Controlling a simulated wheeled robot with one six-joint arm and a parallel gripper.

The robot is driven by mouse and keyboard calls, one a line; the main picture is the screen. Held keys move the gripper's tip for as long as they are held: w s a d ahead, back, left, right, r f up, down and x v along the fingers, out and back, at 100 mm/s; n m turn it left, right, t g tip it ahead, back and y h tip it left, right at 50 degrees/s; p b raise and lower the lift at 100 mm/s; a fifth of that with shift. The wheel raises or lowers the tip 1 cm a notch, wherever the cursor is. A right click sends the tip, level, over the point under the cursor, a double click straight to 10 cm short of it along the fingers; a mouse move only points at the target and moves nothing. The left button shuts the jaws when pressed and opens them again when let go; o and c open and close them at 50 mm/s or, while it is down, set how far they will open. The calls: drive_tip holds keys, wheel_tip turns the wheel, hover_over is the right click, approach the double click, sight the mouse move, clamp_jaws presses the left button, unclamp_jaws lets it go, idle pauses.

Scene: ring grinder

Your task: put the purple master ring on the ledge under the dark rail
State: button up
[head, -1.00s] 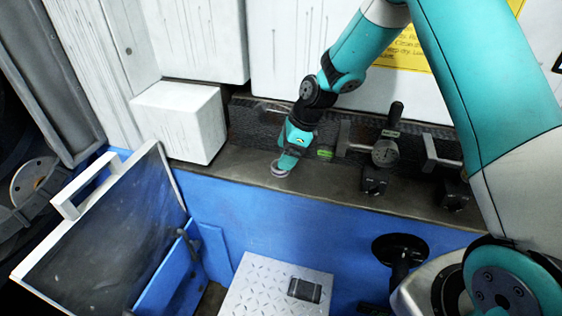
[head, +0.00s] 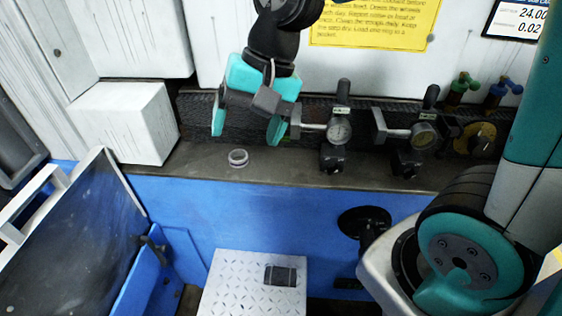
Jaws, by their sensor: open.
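The purple master ring (head: 238,158) is a small pale ring with a purplish band. It lies flat on the dark grey ledge (head: 200,171), in front of the dark rail (head: 197,112). My gripper (head: 246,136) is open, with its teal fingers spread wide above and behind the ring. The ring stands clear of both fingers and nothing shows between them. The gripper hides part of the rail.
Dial gauges (head: 339,130) on black blocks stand on the ledge just right of my gripper. A white box (head: 125,122) borders the ledge on the left. Below the ledge are a blue front panel (head: 290,205) and a white tread plate (head: 235,285).

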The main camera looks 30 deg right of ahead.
drive_tip(key=s+r+n, duration=0.1)
drive_tip(key=s+n, duration=0.9)
drive_tip(key=s, duration=0.1)
drive_tip(key=shift+s+a+r+n+g, duration=0.15)
drive_tip(key=shift+s+a+n+g, duration=0.15)
drive_tip(key=shift+s+a+n, duration=0.1)
drive_tip(key=shift+w, duration=0.1)
drive_tip(key=shift+c, duration=0.2)
